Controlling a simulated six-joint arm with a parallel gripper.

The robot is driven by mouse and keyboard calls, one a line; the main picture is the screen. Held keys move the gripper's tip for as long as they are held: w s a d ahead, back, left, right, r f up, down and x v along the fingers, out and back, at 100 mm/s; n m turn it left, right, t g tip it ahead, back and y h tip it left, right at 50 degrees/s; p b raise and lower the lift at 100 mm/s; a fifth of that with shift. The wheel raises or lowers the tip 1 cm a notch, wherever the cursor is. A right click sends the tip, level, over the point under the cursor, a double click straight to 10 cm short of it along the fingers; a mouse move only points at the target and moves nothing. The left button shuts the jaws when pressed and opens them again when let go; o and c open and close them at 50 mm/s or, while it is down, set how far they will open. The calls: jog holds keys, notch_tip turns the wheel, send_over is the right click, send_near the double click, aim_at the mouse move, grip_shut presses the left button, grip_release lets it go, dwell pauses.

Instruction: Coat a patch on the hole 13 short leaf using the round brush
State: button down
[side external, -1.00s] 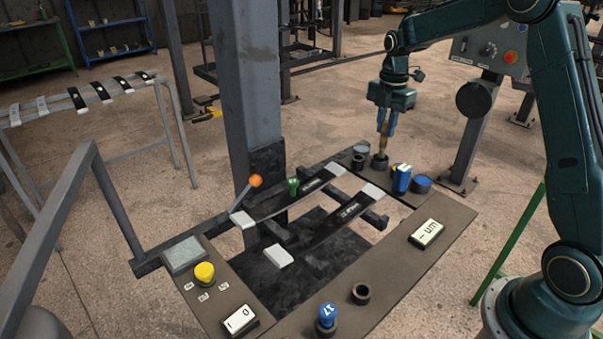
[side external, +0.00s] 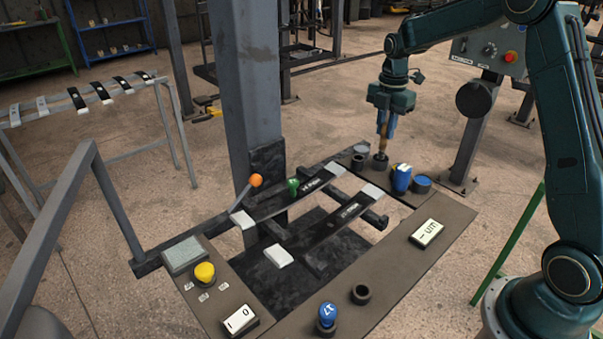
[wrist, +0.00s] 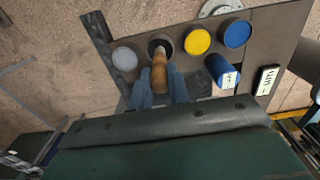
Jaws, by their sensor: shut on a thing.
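My gripper (side external: 386,128) is shut on the wooden handle of a brush (side external: 382,147). The brush points down with its lower end in a dark-rimmed pot (side external: 380,163), so its bristles are hidden. In the wrist view, the blue fingers of my gripper (wrist: 160,90) flank the brush handle (wrist: 160,74). Two dark leaves with white ends lie in the rack: a rear leaf (side external: 303,188) and a front leaf (side external: 325,226). Their small white markings are too small to read, so I cannot tell which is the hole 13 short leaf.
Beside the dark pot stand a grey pot (wrist: 125,60), a yellow pot (wrist: 197,41) and a blue pot (wrist: 236,34). A blue labelled object (side external: 401,179) stands in front of them. An orange-knobbed lever (side external: 256,181) and a grey post (side external: 247,80) rise by the leaves.

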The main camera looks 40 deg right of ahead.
dwell(0.3)
jog(key=shift+r, duration=3.5)
jog(key=shift+a, duration=0.1)
jog(key=a+f+m, duration=0.2)
jog(key=a+m, duration=0.5)
jog(key=a, duration=0.1)
jog(key=a+f+m, duration=0.3)
jog(key=a+m, duration=0.4)
jog(key=a, duration=0.2)
jog(key=shift+a+f+m, duration=0.15)
jog(key=shift+f+m, duration=0.05)
jog(key=shift+m, duration=0.1)
jog(key=shift+w, duration=0.1)
